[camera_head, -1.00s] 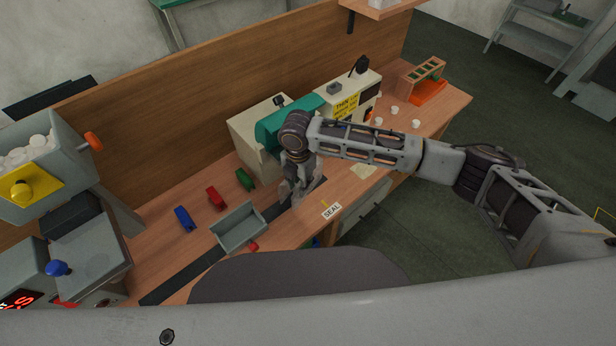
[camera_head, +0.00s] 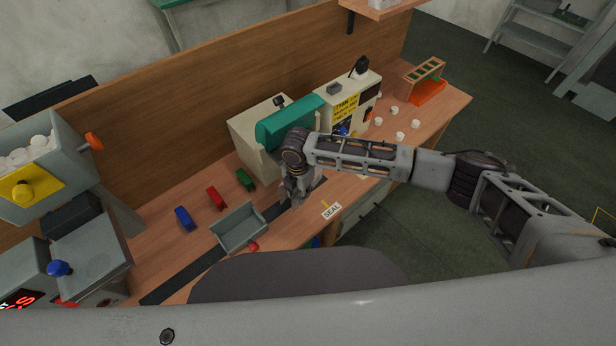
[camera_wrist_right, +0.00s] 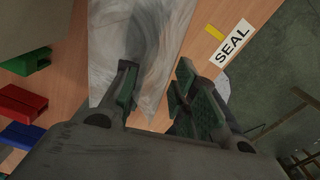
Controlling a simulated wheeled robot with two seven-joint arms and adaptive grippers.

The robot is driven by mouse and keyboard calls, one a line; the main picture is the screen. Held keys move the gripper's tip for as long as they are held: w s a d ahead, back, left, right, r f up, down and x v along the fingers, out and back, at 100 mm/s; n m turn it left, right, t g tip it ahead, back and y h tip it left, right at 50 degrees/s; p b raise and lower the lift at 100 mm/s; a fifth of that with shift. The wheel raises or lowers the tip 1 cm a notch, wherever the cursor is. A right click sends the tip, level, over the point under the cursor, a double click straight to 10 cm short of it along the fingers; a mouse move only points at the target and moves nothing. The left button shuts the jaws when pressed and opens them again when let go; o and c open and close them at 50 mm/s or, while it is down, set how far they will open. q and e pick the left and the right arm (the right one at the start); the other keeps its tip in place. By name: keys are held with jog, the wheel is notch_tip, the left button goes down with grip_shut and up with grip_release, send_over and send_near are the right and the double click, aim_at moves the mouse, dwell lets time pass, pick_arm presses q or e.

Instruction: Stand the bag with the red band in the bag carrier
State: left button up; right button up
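My right gripper (camera_head: 296,196) points down over the bench beside the cream machine with the teal hood. In the right wrist view its fingers (camera_wrist_right: 157,75) stand apart. A pale, see-through grey sheet (camera_wrist_right: 110,35), which looks like a clear bag, reaches from the top edge down to the fingers. I cannot tell whether it lies between or beneath them, and no red band shows on it. A grey open tray (camera_head: 240,228) stands on the dark rail to the left; I cannot tell whether it is the bag carrier. My left gripper is out of view.
Blue (camera_head: 184,218), red (camera_head: 216,198) and green (camera_head: 245,180) pieces lie left of the machine (camera_head: 247,130). A SEAL label (camera_head: 332,210) marks the front edge. Small white cups (camera_head: 400,136) and an orange slotted rack (camera_head: 428,92) stand at the far right.

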aim_at(299, 206)
jog(key=shift+a+f, duration=0.1)
jog(key=shift+f, duration=1.65)
grip_shut()
